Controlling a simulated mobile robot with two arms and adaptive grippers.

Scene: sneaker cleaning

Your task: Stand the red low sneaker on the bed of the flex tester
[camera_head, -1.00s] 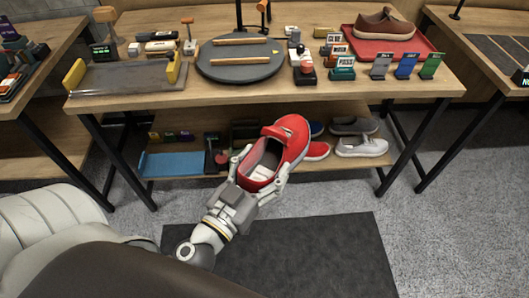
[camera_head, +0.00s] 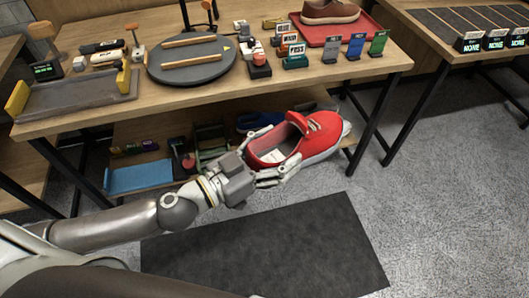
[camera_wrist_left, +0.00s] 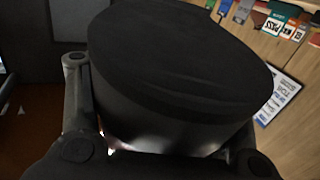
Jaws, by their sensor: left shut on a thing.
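The red low sneaker (camera_head: 322,138) is held in the air in front of the bench, opening upward, toe pointing right and a little away. My left gripper (camera_head: 266,158) is shut on its heel end, with a finger along each side. In the left wrist view a large dark rounded shape (camera_wrist_left: 175,75), apparently the sneaker in shadow, fills the space between the fingers. What looks like the flex tester (camera_head: 75,97), a grey flat bed with yellow end pieces, lies at the left of the bench top; its bed is bare. My right gripper is not in view.
A dark round turntable (camera_head: 192,74) with two wooden bars stands right of the bed. Small tools, tag stands (camera_head: 330,50) and a red tray (camera_head: 350,30) with a brown shoe share the wooden bench (camera_head: 340,83). A blue mat (camera_head: 138,178) lies on the lower shelf.

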